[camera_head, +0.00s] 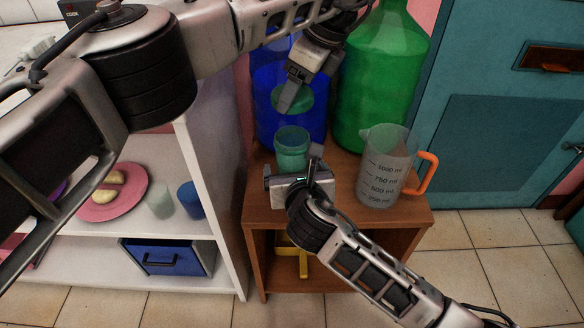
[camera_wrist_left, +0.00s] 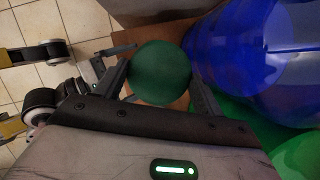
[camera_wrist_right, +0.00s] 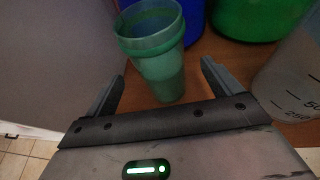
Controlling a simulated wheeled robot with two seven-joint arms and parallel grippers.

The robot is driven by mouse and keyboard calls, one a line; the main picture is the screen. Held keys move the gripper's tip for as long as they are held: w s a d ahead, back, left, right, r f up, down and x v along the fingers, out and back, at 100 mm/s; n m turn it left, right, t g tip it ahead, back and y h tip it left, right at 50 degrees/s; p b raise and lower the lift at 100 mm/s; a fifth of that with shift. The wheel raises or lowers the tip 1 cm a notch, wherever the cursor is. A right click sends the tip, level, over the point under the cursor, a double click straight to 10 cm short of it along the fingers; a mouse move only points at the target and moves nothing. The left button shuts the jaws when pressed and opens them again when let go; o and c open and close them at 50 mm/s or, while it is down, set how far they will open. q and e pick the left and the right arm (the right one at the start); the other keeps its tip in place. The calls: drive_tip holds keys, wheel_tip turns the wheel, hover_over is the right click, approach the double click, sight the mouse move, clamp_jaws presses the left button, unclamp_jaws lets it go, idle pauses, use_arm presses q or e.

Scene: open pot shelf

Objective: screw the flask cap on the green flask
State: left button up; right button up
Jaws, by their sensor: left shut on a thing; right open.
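The green flask (camera_head: 291,146) stands upright on the wooden shelf top, its open mouth facing up. It also shows in the right wrist view (camera_wrist_right: 158,62). The round green flask cap (camera_head: 298,98) is held by my left gripper (camera_head: 291,92), above the flask and apart from it. In the left wrist view the cap (camera_wrist_left: 160,72) sits between the two fingers and hides the flask. My right gripper (camera_head: 293,172) is open, low at the near side of the flask. Its fingers lie on either side of the lower flask in the right wrist view, with visible gaps.
A blue bottle (camera_head: 266,78) and a large green bottle (camera_head: 378,85) stand close behind. A measuring jug (camera_head: 385,170) with an orange handle stands to the right. A white shelf (camera_head: 200,175) with a pink plate (camera_head: 108,200) is to the left.

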sight(291, 143)
drive_tip(key=shift+x, duration=2.75)
drive_tip(key=c, duration=1.5)
use_arm(q)
drive_tip(key=shift+f, duration=2.45)
